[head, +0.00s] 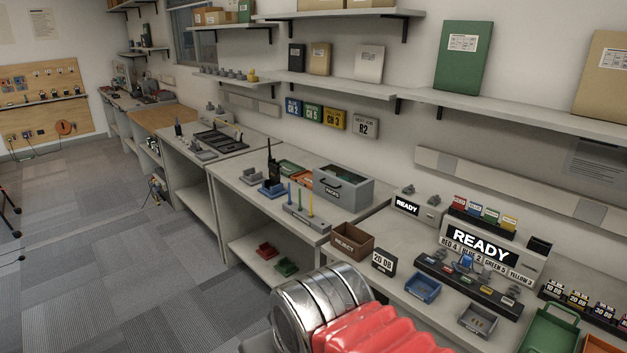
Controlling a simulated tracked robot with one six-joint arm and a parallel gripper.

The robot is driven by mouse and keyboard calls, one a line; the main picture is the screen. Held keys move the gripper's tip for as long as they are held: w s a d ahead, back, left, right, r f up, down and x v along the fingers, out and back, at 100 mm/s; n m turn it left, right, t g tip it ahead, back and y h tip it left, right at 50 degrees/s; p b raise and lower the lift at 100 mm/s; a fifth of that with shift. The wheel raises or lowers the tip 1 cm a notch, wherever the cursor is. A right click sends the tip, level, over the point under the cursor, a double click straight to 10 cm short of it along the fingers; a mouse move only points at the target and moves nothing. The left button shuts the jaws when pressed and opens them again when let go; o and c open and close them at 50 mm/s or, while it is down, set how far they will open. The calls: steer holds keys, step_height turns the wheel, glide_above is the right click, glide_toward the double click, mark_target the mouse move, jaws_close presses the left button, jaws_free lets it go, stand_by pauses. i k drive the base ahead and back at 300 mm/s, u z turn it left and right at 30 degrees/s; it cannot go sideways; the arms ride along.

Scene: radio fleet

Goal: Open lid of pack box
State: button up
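A grey box labelled PACKS (343,187) stands on the middle workbench, near its right end and close to the wall. A dark handle is on its front face, above the label. My gripper is not in view.
Left of the box are a black radio (273,165) and orange and green trays. A grey stand with coloured pegs (306,217) is in front. A brown REJECT box (352,241) is nearer, at right. Shelves (330,84) run above the benches. The carpet at left is mostly clear.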

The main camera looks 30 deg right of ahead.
mark_target(354, 196)
steer(key=z, duration=0.2)
steer(key=i, duration=1.45)
steer(key=z, duration=0.1)
